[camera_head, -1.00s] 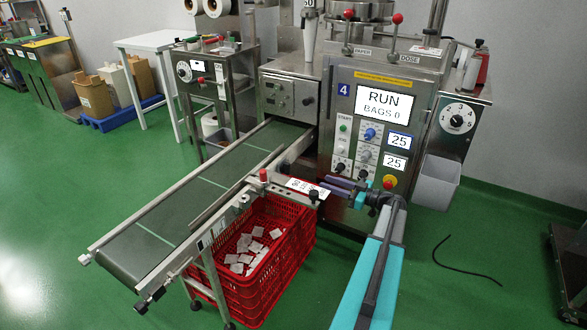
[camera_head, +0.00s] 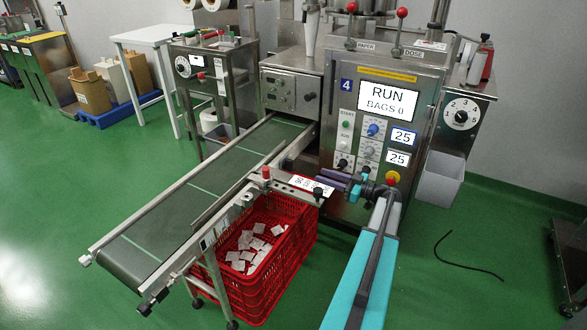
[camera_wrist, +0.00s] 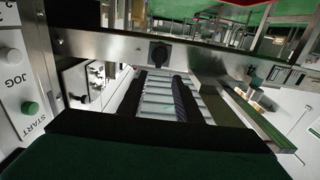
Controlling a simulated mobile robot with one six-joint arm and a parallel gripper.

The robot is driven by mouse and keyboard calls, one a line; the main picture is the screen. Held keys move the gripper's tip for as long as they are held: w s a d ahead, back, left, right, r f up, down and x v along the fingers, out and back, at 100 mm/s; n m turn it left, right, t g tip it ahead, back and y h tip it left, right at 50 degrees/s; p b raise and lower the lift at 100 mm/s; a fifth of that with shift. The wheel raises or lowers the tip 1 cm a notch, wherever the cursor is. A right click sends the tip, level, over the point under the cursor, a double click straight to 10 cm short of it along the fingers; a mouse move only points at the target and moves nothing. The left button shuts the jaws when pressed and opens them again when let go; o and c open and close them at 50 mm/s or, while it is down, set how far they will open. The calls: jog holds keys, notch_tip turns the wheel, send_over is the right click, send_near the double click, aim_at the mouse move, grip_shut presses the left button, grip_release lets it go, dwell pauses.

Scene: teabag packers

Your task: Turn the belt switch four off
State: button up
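The belt switch looks like a small black knob (camera_head: 317,194) by the white label plate at the end of the conveyor's cross rail, in front of machine 4. In the wrist view a black knob (camera_wrist: 158,53) shows on the metal rail, ahead of the fingers. Its exact setting is too small to read. My gripper (camera_head: 333,180), with purple fingers, is just right of the knob and apart from it. The two fingers show as separate bars with a narrow gap. They look open and empty.
The machine panel (camera_head: 388,98) reads RUN, BAGS 0. Its buttons and a red stop knob (camera_head: 392,178) are close behind my gripper. A red crate (camera_head: 262,285) with teabags stands under the rail. The conveyor belt (camera_head: 190,205) runs left.

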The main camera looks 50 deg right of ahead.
aim_at(292, 165)
jog(key=shift+w, duration=0.1)
jog(key=b+x, duration=0.1)
jog(key=x, duration=1.2)
jog(key=shift+w, duration=0.25)
